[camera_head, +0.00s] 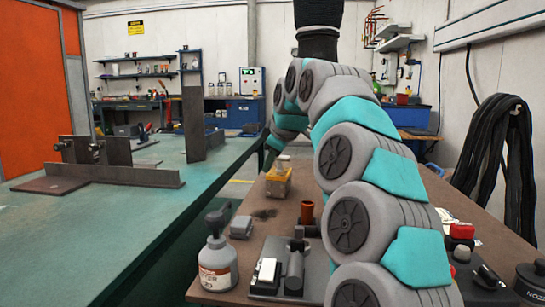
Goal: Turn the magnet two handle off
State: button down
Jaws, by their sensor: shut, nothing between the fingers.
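On the green table at left, two upright dark steel plates stand, a long low one (130,175) and a tall one (195,125). Small dark fittings with knobs (92,150) sit by the low plate; they may be the magnets, but which is magnet two and how its handle stands are too small to tell. My arm (355,165) rises from the bottom right and bends over toward the left. Its far end drops behind its own links near the table edge. My gripper cannot be made out.
Black hoses (500,150) hang at right. The green table's near part is clear.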

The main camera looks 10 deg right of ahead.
aim_at(279, 163)
jog(key=shift+w+d+r+p, duration=0.15)
jog(key=shift+w+d, duration=0.1)
jog(key=shift+w, duration=0.3)
jog(key=shift+w+d+r+p, duration=0.2)
jog(key=shift+w+d, duration=0.1)
jog(key=shift+w, duration=0.25)
jog(key=shift+w+d+r+p, duration=0.15)
jog(key=shift+w+d, duration=0.1)
jog(key=shift+w, duration=0.3)
jog(key=shift+a, duration=0.15)
